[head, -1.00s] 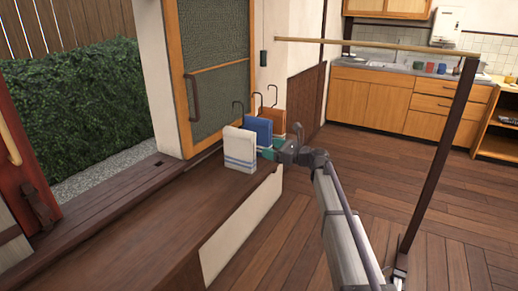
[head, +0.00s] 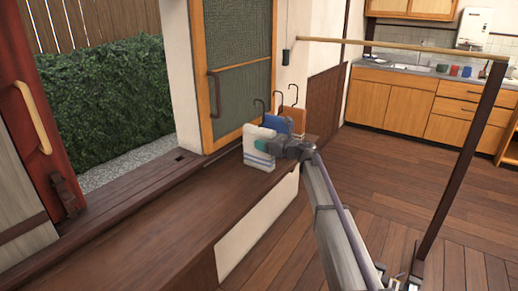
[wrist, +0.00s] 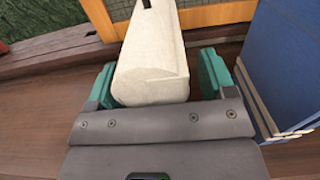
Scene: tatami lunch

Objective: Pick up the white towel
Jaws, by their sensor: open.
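My gripper (head: 264,145) is open and reaches the towel from the right in the head view. In the wrist view my gripper (wrist: 158,82) has one finger on each side of the towel's near end. Whether a finger touches the towel cannot be told.
A blue towel (head: 280,124) is close beside the white one, and it also shows right of the fingers in the wrist view (wrist: 285,60). An orange towel (head: 294,116) is behind it. Dark hooks rise above the towels. A wooden post (head: 460,160) stands at the right.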

